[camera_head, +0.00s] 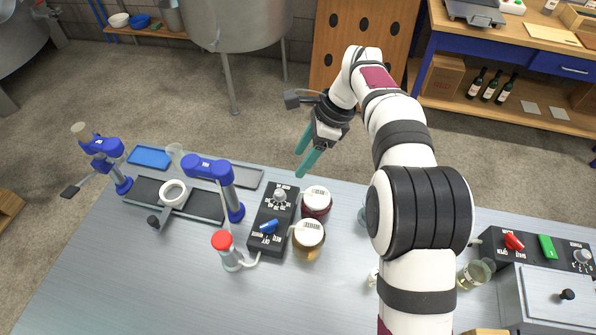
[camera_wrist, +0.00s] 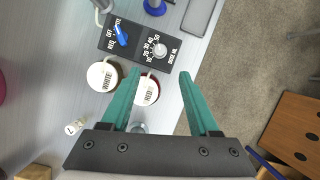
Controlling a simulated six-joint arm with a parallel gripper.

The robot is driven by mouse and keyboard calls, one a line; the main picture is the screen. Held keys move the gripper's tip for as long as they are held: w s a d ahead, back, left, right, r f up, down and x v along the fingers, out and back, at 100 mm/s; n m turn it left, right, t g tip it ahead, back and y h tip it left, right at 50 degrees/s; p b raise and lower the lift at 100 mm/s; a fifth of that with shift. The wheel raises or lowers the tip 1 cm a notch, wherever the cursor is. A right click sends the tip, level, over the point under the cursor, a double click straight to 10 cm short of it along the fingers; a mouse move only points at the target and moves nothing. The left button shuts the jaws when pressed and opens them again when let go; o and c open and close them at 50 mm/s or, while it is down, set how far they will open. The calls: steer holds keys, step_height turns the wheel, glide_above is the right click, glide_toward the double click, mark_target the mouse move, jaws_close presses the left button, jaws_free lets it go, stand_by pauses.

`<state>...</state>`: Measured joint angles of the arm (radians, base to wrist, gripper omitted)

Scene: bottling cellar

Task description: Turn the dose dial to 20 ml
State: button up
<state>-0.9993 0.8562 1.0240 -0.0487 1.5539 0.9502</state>
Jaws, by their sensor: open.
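The dose dial (camera_head: 280,195) is a small pale grey knob at the far end of a black control box (camera_head: 266,240). It also shows in the wrist view (camera_wrist: 160,50), with a number scale around it and the lettering "DOSE ML". I cannot tell which number it points at. A blue selector knob (camera_head: 269,226) sits at the box's near end; it shows in the wrist view too (camera_wrist: 121,36). My gripper (camera_head: 301,164) is open and empty, above and beyond the box. In the wrist view its teal fingers (camera_wrist: 160,76) stand apart, short of the dial.
Two lidded jars, labelled RED (camera_head: 316,201) and WHITE (camera_head: 309,236), stand right beside the box. A red-topped bottle (camera_head: 226,250) and a blue stand (camera_head: 222,183) are to its left. The front of the metal table (camera_head: 150,280) is clear.

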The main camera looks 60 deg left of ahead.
mark_target(279, 192)
steer(key=x, duration=1.2)
steer(key=shift+a+f, duration=0.1)
steer(key=shift+f, duration=0.2)
jaws_close()
